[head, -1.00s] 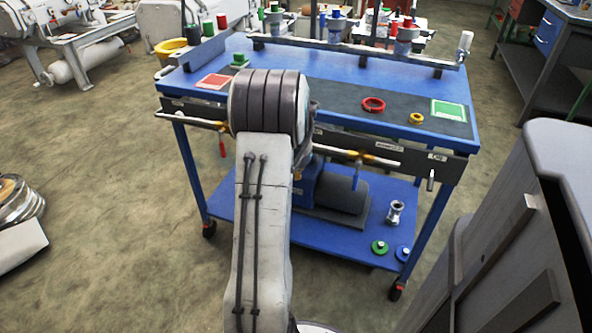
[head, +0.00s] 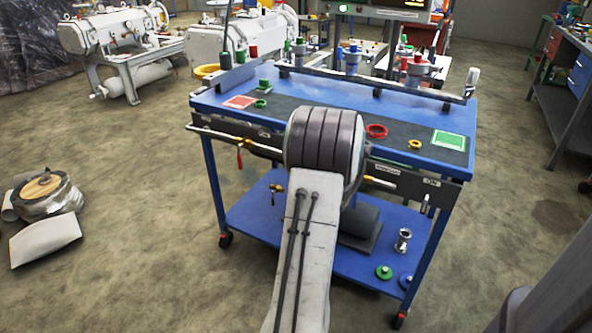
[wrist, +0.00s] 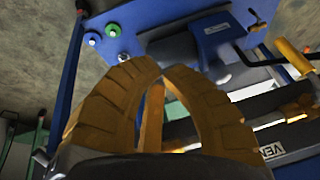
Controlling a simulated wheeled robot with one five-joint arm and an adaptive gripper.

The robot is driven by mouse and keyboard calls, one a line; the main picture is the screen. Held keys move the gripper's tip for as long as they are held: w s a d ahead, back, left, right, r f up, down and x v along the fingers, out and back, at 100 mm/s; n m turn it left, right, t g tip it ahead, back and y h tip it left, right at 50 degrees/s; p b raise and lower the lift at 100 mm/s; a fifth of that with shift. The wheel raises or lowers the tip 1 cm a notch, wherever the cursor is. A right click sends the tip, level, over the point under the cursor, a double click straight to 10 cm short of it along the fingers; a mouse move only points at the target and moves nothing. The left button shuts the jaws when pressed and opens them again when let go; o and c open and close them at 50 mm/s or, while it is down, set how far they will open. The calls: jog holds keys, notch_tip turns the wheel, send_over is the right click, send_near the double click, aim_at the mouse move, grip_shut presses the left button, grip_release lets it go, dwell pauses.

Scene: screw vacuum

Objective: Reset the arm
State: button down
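My arm rises from the bottom middle of the head view, and its thick grey ribbed joint covers part of the blue cart's front edge. My gripper is hidden behind the arm there. In the wrist view, the two yellow ribbed fingers of my gripper (wrist: 161,71) curve together and their tips almost meet. Nothing shows between the tips. The blue cart (head: 228,180) stands in front of me, and its lower shelf (wrist: 150,20) fills the top of the wrist view.
The cart top carries a red ring (head: 376,131), a yellow ring (head: 415,145) and a green square (head: 449,140). A metal fitting (head: 403,240) and a green disc (head: 384,271) are on the lower shelf. A workbench (head: 566,110) stands right.

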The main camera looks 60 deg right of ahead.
jog(key=shift+s, duration=0.2)
jog(key=w+a+r+n+t+y+p, duration=0.1)
jog(key=w+a+r+n+p, duration=0.4)
jog(key=a+r, duration=0.55)
jog(key=w+a+r+n+t+y+p, duration=0.1)
jog(key=w+a+r+n+p, duration=0.1)
jog(key=w+a+r+p, duration=0.7)
jog(key=s+a+r+n+p, duration=0.3)
jog(key=a+r, duration=0.2)
jog(key=a, duration=0.4)
jog(key=s+a+r+n+y+p, duration=0.1)
jog(key=s+a+r+n+p, duration=0.3)
jog(key=a, duration=0.6)
jog(key=s+a+r+n+y+p, duration=0.1)
jog(key=s+a+r+n+p, duration=0.2)
jog(key=a+r, duration=0.3)
jog(key=s+a, duration=0.1)
jog(key=a, duration=0.2)
jog(key=shift+a+r+n, duration=0.2)
jog(key=shift+r+n, duration=0.1)
